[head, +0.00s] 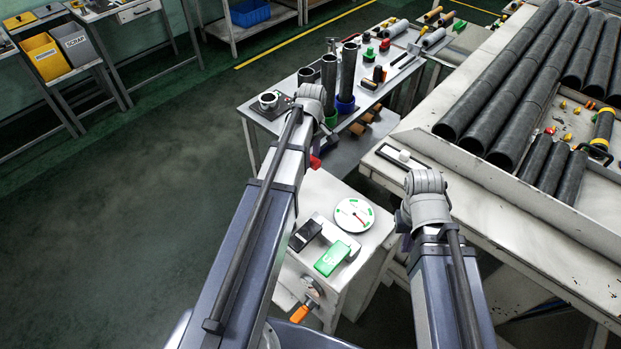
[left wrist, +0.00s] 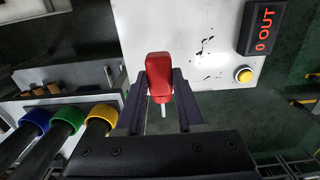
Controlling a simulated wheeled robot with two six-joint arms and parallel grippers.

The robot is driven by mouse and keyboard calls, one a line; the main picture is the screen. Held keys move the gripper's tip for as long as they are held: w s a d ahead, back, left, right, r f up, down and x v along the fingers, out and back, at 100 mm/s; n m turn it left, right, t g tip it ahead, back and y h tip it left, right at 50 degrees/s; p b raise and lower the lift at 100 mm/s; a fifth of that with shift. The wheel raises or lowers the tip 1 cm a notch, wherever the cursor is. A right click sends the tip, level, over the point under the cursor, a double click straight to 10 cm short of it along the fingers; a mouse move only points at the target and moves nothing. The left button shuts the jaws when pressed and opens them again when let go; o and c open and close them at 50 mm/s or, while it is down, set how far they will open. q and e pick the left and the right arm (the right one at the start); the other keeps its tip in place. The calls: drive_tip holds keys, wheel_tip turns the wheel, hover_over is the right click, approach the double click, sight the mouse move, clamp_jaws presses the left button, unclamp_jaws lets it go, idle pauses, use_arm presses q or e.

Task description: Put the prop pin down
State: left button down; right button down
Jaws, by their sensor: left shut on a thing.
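The prop pin, with its red handle (left wrist: 158,70), is between the fingers of my left gripper (left wrist: 160,98) in the left wrist view. The gripper is shut on the handle. A thin pale shaft (left wrist: 163,110) shows below the handle.
A white cabinet (head: 322,195) carries a round dial (head: 354,214) and a green block (head: 332,258). The left wrist view shows a pale panel with an "0 OUT" display (left wrist: 265,28) and yellow button (left wrist: 244,75). A bench rack (head: 480,180) of dark tubes fills the right.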

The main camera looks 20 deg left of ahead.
use_arm(q)
drive_tip(key=b, duration=0.4)
hover_over(311, 183)
wheel_tip(311, 183, down, 5)
drive_tip(key=shift+d, duration=0.1)
drive_tip(key=shift+f+b, duration=2.05)
drive_tip(key=shift+f, duration=0.05)
drive_tip(key=shift+f, duration=0.2)
drive_tip(key=c, duration=0.5)
unclamp_jaws()
drive_tip(key=shift+r, duration=0.1)
drive_tip(key=shift+c, duration=0.2)
